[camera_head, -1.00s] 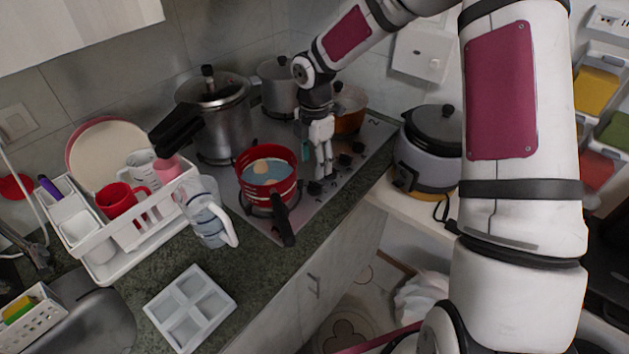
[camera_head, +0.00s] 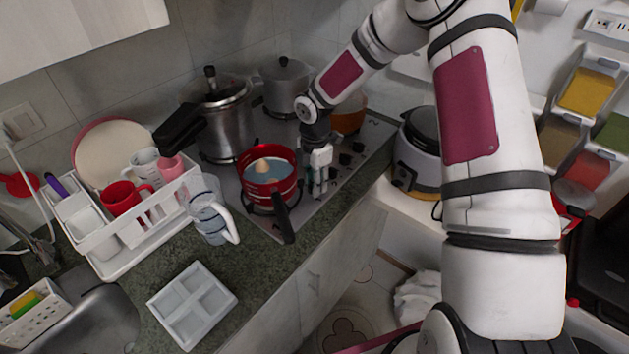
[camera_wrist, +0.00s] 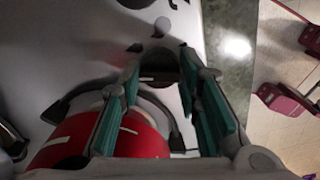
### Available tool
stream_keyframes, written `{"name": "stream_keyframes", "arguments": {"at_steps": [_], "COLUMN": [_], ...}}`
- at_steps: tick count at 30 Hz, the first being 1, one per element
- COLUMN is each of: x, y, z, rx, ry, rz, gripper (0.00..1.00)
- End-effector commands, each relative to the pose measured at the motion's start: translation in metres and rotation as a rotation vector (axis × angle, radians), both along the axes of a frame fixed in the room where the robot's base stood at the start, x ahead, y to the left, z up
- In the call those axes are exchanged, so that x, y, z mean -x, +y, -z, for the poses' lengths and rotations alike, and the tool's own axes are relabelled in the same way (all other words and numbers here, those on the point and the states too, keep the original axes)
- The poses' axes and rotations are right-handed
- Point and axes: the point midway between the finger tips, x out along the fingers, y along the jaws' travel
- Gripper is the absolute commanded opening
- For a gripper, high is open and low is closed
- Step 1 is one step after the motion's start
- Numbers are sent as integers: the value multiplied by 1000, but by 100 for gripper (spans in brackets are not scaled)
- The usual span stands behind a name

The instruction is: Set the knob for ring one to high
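The stove top (camera_head: 300,216) has a row of dark knobs (camera_head: 345,158) along its right front edge. My gripper (camera_head: 318,190) points down at the near end of this row, beside the red pot (camera_head: 267,186). In the wrist view its teal-padded fingers (camera_wrist: 160,85) are open, with a dark round knob (camera_wrist: 160,65) showing between them. I cannot tell whether the fingers touch it. The knob's setting and any ring number are not readable. In the head view, my gripper hides the nearest knob.
A pressure cooker (camera_head: 228,120) and another pot (camera_head: 283,85) stand behind. A rice cooker (camera_head: 415,160) is to the right.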

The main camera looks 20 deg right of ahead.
Motion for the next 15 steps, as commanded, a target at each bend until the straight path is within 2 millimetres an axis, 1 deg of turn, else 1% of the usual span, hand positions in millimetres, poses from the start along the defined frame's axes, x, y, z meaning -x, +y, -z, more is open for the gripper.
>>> {"name": "stream_keyframes", "arguments": {"at_steps": [1,2,3,10,15], "x": [0,0,0,0,0], "y": [0,0,0,0,1], "z": [0,0,0,0,0], "rx": [0,0,0,0,0], "ry": [0,0,0,0,-1], "rz": [0,0,0,15,77], "gripper": [11,4,3,3,3]}}
